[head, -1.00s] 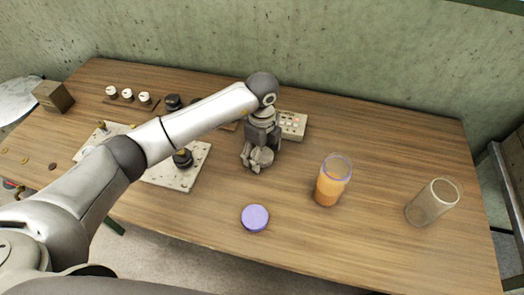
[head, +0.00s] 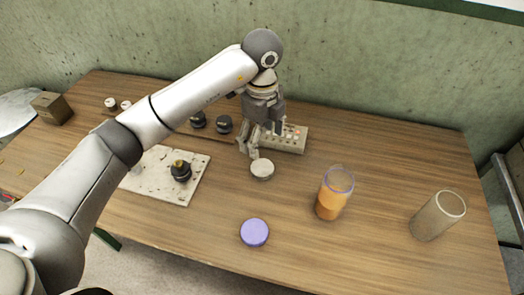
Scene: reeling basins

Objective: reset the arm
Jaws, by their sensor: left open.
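My left arm comes in from the left and reaches over the table. My left gripper (head: 262,140) is open and points down above the middle of the table. A small round whitish lid or disc (head: 262,169) lies on the wood just in front of its fingers; it looks apart from them. A keypad-like box with several buttons (head: 291,139) stands right behind the gripper, which hides its left part. My right gripper is not in view.
On the wooden table (head: 380,160) are a purple lid (head: 254,233), a jar with orange content (head: 334,194) and an empty clear jar (head: 437,216). A pale plate (head: 183,193) with a black knob (head: 181,171) lies left. A brown box (head: 52,107) stands far left. The right rear table is clear.

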